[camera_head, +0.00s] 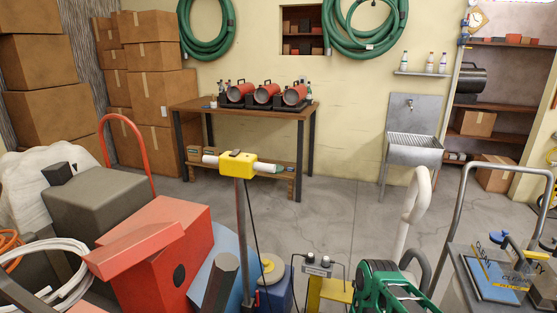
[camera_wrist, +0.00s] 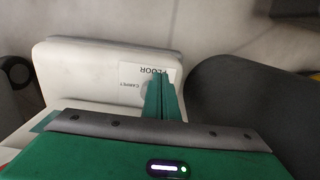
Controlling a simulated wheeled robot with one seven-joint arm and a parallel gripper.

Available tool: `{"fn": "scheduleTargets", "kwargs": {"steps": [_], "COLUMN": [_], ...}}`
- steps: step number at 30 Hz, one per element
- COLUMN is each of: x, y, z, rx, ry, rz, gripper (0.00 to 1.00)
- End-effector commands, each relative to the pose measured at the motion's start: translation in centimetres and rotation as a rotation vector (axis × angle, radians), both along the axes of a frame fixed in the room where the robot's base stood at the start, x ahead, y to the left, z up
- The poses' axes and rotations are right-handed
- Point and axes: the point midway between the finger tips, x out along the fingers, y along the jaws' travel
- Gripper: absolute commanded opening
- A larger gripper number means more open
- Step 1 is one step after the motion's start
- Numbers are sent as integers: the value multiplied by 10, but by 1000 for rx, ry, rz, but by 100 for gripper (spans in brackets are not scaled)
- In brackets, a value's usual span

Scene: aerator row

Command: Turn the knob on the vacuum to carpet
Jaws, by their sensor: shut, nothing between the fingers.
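In the wrist view, a white, rounded panel (camera_wrist: 75,75) carries a label (camera_wrist: 133,80) with the words FLOOR and CARPET, seen upside down. My gripper (camera_wrist: 162,82) is green, and its fingers are shut and empty. The fingertips are over the label's right part and cover some of it. In the head view, I cannot make out the label or my fingertips.
A dark rounded body (camera_wrist: 235,95) lies right of the fingers in the wrist view. In the head view, a red box-shaped machine (camera_head: 165,245), a pole with a yellow head (camera_head: 237,164) and a metal-framed cart (camera_head: 465,275) crowd the front. Open floor (camera_head: 340,205) lies beyond.

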Motion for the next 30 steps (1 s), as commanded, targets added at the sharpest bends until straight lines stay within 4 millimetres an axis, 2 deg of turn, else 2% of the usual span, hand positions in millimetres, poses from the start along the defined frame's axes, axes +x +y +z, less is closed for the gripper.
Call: {"fn": "scheduleTargets", "kwargs": {"steps": [30], "x": [-2], "y": [-14], "z": [1], "rx": [-3], "ry": [-5], "rz": [0], "gripper": [0]}}
